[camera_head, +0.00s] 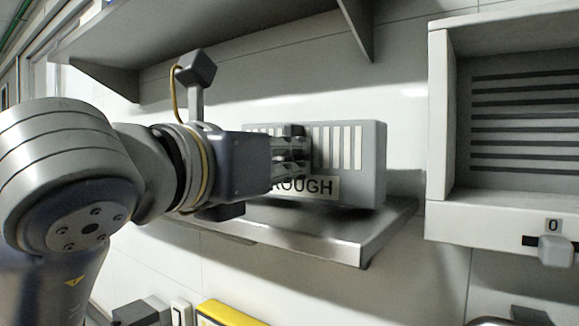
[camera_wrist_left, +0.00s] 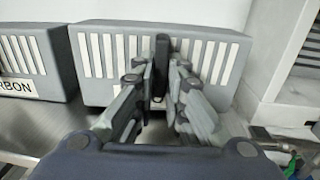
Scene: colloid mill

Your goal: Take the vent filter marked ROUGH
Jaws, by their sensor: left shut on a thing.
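The vent filter marked ROUGH (camera_head: 368,165) is a grey box with pale vertical slots and a label on its front. It stands upright on a metal wall shelf (camera_head: 378,232). My left gripper (camera_head: 298,148) reaches in from the left and covers part of its front and label. In the left wrist view the gripper (camera_wrist_left: 161,85) is shut on a dark upright handle at the middle of the same filter (camera_wrist_left: 95,91). My right gripper is in neither view.
A second slotted grey filter (camera_wrist_left: 58,68), its label ending in RBON, stands left of it in the wrist view. An upper shelf (camera_head: 230,35) hangs above. A white open housing with dark slats (camera_head: 437,130) and a small latch (camera_head: 555,250) is at the right.

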